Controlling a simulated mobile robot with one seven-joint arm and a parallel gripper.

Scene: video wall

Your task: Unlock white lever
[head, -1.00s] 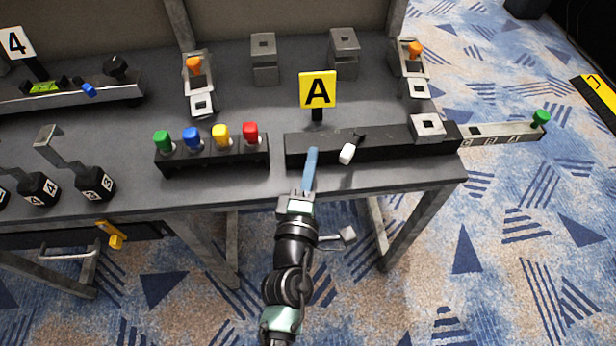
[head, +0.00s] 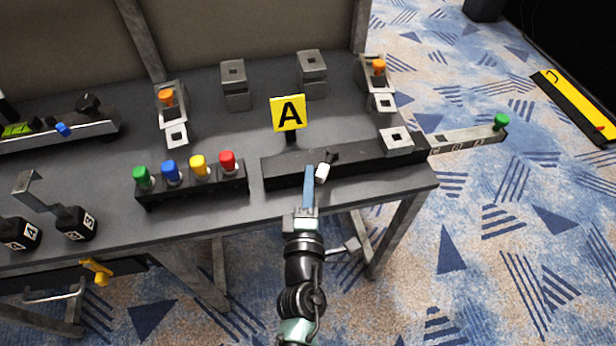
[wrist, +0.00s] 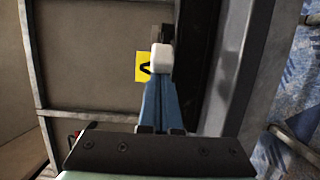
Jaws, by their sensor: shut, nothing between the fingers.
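The white lever (head: 323,172) sticks out from the front of the long black block under the yellow A sign. Its white knob also shows in the wrist view (wrist: 161,58), right at the tip of my fingers. My gripper (head: 309,172) has blue fingers, shut with nothing between them. In the head view the fingertips are just left of the white knob, close beside it. Whether they touch it I cannot tell. In the wrist view the gripper (wrist: 160,85) partly overlaps the knob's lower edge.
The yellow A sign (head: 288,113) stands behind the black block (head: 381,160). Green, blue, yellow and red knobs (head: 199,167) stand to the left. A bar with a green knob (head: 500,121) extends past the table's right edge. The table strip in front of the block is clear.

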